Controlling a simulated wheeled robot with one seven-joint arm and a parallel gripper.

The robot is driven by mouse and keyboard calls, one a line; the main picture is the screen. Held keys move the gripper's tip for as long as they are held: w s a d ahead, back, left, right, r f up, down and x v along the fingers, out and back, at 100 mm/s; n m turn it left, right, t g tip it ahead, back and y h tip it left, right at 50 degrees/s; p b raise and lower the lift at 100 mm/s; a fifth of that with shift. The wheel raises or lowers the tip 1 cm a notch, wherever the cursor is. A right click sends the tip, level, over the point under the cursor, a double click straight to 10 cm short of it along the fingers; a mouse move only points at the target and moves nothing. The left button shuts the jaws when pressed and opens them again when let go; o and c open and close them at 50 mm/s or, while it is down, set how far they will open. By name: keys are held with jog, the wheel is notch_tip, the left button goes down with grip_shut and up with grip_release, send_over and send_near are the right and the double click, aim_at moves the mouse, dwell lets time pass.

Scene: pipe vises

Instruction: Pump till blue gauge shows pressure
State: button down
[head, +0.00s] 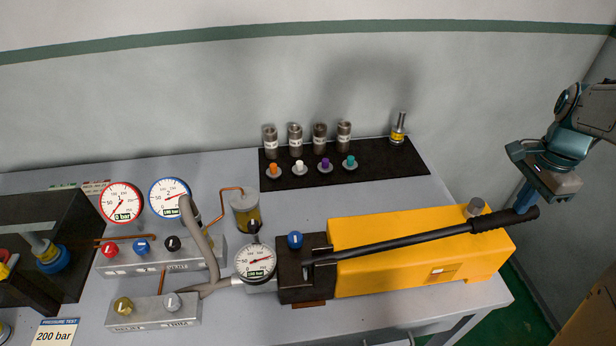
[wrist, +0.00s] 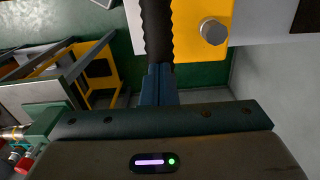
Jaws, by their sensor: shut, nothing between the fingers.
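The yellow hand pump (head: 385,250) lies on the bench with its long black handle (head: 400,247) low along its top, rising slightly to the right. The blue-rimmed gauge (head: 170,199) has its needle up and to the right; its small green display looks like 100 bar, but is hard to read. The pump's own gauge (head: 256,262) has a similar needle position. My gripper (head: 525,203) is shut and empty at the handle's free end. In the wrist view its blue fingers (wrist: 158,85) meet or overlap the ribbed grip (wrist: 158,30); I cannot tell whether they touch.
The red-rimmed gauge (head: 121,202) shows 0 bar. A card (head: 58,332) reads pressure test, 200 bar. Valve blocks with coloured knobs (head: 160,258) stand left of the pump. A black mat (head: 300,180) with fittings lies behind. A yellow-framed structure (wrist: 95,75) stands beyond the fingers.

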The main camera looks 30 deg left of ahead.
notch_tip(320, 180, up, 8)
jog(key=s+a+p, duration=0.1)
jog(key=p, duration=0.4)
jog(key=shift+a+p, duration=0.35)
jog(key=shift+f, duration=0.25)
jog(key=shift+w+d+f+b, duration=0.1)
jog(key=shift+d+f+b, duration=0.05)
jog(key=shift+f+b, duration=0.4)
jog(key=shift+d+f+b, duration=0.1)
jog(key=shift+f+b, duration=0.25)
jog(key=shift+f, duration=0.3)
jog(key=shift+a+r+p, duration=0.15)
jog(key=shift+r+p, duration=0.45)
jog(key=shift+r, duration=0.2)
jog(key=shift+a+r+p, duration=0.15)
jog(key=shift+r+p, duration=0.4)
jog(key=shift+r, duration=0.2)
notch_tip(320, 180, up, 5)
jog(key=shift+p, duration=0.4)
